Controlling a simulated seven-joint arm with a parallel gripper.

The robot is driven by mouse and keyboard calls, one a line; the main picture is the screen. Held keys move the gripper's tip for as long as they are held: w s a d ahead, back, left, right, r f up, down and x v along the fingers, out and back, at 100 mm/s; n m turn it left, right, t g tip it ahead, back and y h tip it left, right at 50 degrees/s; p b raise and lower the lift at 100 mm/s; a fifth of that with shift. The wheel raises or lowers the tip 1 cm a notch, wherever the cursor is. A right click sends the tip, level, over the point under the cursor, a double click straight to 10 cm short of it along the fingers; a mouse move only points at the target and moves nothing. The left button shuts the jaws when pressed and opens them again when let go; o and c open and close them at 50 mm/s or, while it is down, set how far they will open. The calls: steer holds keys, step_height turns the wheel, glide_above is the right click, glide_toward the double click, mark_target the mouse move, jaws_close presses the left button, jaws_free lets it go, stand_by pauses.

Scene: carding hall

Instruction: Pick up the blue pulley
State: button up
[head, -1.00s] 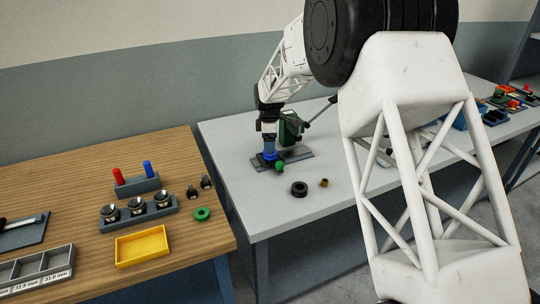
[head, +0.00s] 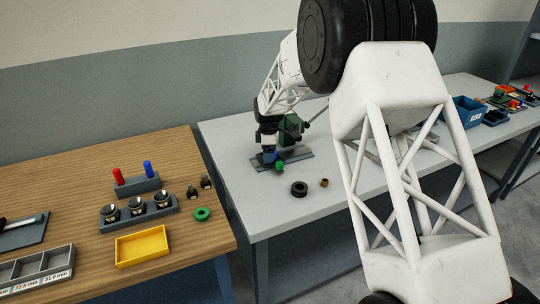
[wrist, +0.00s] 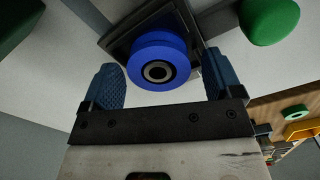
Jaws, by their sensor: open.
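A gap shows between the pulley and each finger, clearer on the right. Behind the pulley is a dark base plate (wrist: 120,40). In the head view my gripper (head: 269,158) is low over this plate on the grey table, and it largely hides the pulley.
A green knob (head: 280,166) is close to my gripper, and a green machine body (head: 292,128) stands behind it. A black ring (head: 299,189) and a small brass bushing (head: 324,183) lie in front. A wooden table (head: 90,200) with a yellow tray (head: 143,247) is at left.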

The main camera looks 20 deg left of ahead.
steer(key=c, duration=1.2)
steer(key=shift+r, duration=0.15)
steer(key=shift+r, duration=1.7)
steer(key=s+d, duration=0.3)
steer(key=s, duration=0.1)
steer(key=s+d+r, duration=0.1)
steer(key=s+d, duration=0.1)
steer(key=s, duration=0.3)
steer(key=s+d, duration=0.3)
steer(key=s, duration=0.1)
steer(key=shift+s+d+r, duration=0.15)
steer(key=shift+s+d, duration=0.05)
steer(key=shift+d, duration=0.1)
steer(key=shift+r, duration=0.3)
steer(key=shift+r, duration=0.75)
